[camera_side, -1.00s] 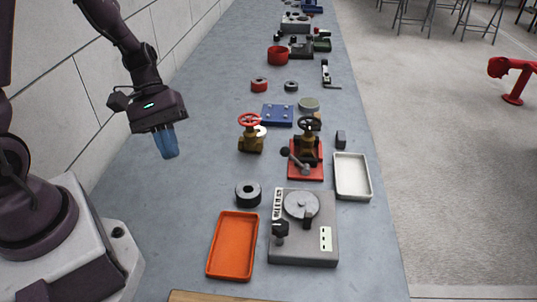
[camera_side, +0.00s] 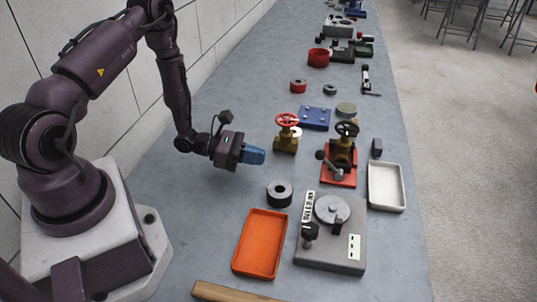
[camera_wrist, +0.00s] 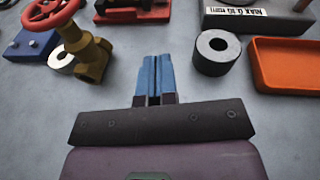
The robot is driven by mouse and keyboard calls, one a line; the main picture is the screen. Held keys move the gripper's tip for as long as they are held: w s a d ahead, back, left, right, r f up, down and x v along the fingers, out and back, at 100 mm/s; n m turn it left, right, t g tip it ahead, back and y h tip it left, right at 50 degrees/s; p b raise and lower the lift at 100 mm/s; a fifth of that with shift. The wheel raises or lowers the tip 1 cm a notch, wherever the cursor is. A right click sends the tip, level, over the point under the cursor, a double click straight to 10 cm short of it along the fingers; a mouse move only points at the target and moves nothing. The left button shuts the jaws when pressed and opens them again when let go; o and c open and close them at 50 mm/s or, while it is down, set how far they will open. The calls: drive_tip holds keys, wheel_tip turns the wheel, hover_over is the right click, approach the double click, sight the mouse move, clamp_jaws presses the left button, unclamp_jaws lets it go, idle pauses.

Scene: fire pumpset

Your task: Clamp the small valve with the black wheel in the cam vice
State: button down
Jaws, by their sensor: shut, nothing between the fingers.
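The small brass valve with the black wheel (camera_side: 346,130) stands upright on the red cam vice (camera_side: 338,178) in the side view. The vice's dark lever with a round knob lies across its front. I cannot tell whether the jaws press on the valve. A similar brass valve with a red wheel (camera_side: 286,122) stands to its left on the bench, and also shows at the upper left of the wrist view (camera_wrist: 88,52). My gripper (camera_side: 262,156), with blue fingers, is shut and empty, left of both valves. Its fingertips show in the wrist view (camera_wrist: 154,62).
A grey ring (camera_side: 279,193), an orange tray (camera_side: 260,243) and a grey fixture plate (camera_side: 331,250) are in front of the vice. A white tray (camera_side: 386,187) is to its right. A blue block (camera_side: 314,118) lies behind.

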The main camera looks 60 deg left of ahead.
approach(329, 165)
wheel_tip(329, 165, down, 3)
drive_tip(key=shift+s+a+r, duration=0.1)
drive_tip(key=shift+a+r, duration=0.05)
drive_tip(key=shift+r, duration=0.1)
drive_tip(key=w, duration=0.1)
drive_tip(key=d+r, duration=0.1)
drive_tip(key=w, duration=0.1)
drive_tip(key=shift+w+d+r, duration=0.3)
drive_tip(key=shift+w+d, duration=0.05)
drive_tip(key=shift+w+d+r, duration=0.2)
drive_tip(key=shift+w+r, duration=0.05)
drive_tip(key=shift+w, duration=0.05)
drive_tip(key=shift+r, duration=0.1)
